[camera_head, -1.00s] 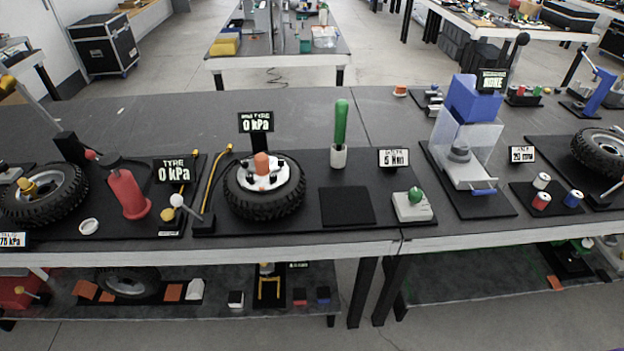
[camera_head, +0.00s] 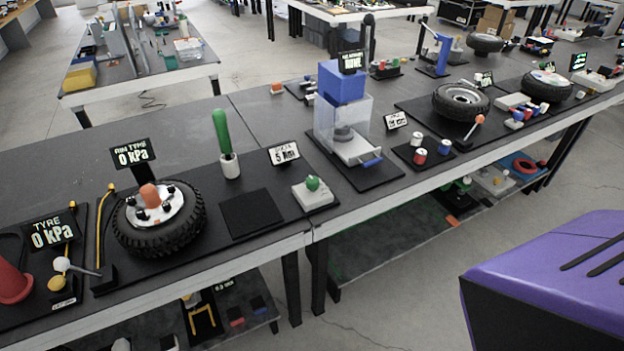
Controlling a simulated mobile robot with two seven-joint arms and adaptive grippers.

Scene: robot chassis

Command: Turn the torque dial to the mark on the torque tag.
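A small white block (camera_head: 315,196) with a round green knob (camera_head: 313,183) on top sits near the front edge of the bench. A white tag (camera_head: 284,154) behind it seems to read "5 Nm", so this looks like the torque tag. A green-handled tool (camera_head: 221,131) stands upright in a pale cup (camera_head: 230,167) to the left of the tag. I cannot make out a dial scale or which way any pointer faces; the marks are too small. Neither of my grippers is in view.
A bare dark pad (camera_head: 251,213) lies left of the block. A tyre with a white hub (camera_head: 163,217) is further left. A clear-walled press with a blue top (camera_head: 343,85) stands to the right, with small cylinders (camera_head: 420,156) beyond. A large purple shape (camera_head: 560,270) fills the lower right.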

